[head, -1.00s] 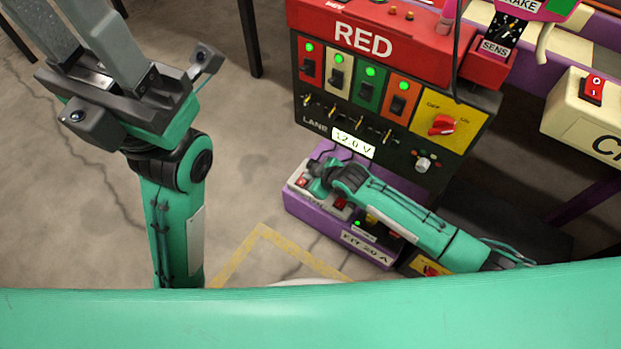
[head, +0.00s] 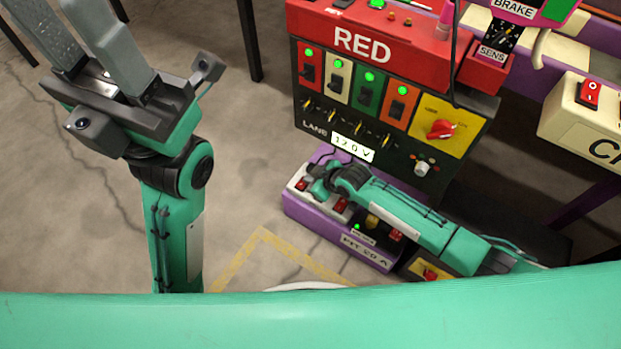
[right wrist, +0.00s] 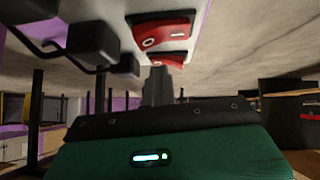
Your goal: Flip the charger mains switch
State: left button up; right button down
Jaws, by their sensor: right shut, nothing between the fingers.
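A red rocker switch marked O and I (head: 590,92) is on a cream box (head: 575,125) at the right edge. The box's label is cut off after its first letter or so. My right gripper (head: 318,186) is shut and empty, low over the purple-sided box labelled PIT 20 A (head: 318,222). In the right wrist view, its shut fingers (right wrist: 160,85) point at two red rockers (right wrist: 165,30) on a white face. I cannot tell whether they touch. My left gripper (head: 62,20) is raised at upper left, fingers apart, tips cut off by the frame.
The RED lane panel (head: 362,45) stands behind the PIT box, with lit green lamps, toggles and a red knob (head: 440,129). A black cable hangs before it. Black parts with cables (right wrist: 95,42) are close to my right gripper. Floor at left is bare.

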jog(key=shift+s+a+f+p, duration=0.15)
jog(key=shift+s+a+p, duration=0.2)
jog(key=shift+s+p, duration=0.25)
jog(key=shift+s+a+f, duration=0.1)
jog(key=shift+s+a, duration=0.05)
jog(key=shift+s, duration=0.15)
